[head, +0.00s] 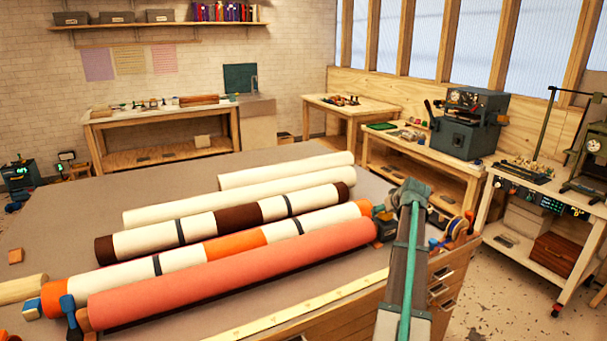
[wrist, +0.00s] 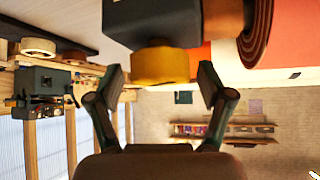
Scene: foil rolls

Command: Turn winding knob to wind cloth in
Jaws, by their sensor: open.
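A yellow winding knob (wrist: 160,67) sticks out of a dark block (wrist: 168,22) in the wrist view. My gripper (wrist: 159,78) is open, with one finger on either side of the knob and visible room between each finger and it. I cannot tell how deep the knob sits between the fingertips. In the head view the dark block (head: 385,227) stands at the right end of an orange-and-cream roll (head: 205,252). My arm covers the knob there. A salmon roll (head: 235,270) lies in front; its coiled end (wrist: 256,36) shows in the wrist view.
Two cream rolls (head: 287,172) and a brown-and-cream roll (head: 225,220) lie behind on the grey table (head: 60,222). Small tools and tape rolls crowd the table's right corner, beside my arm. Benches with machines (head: 468,123) stand to the right.

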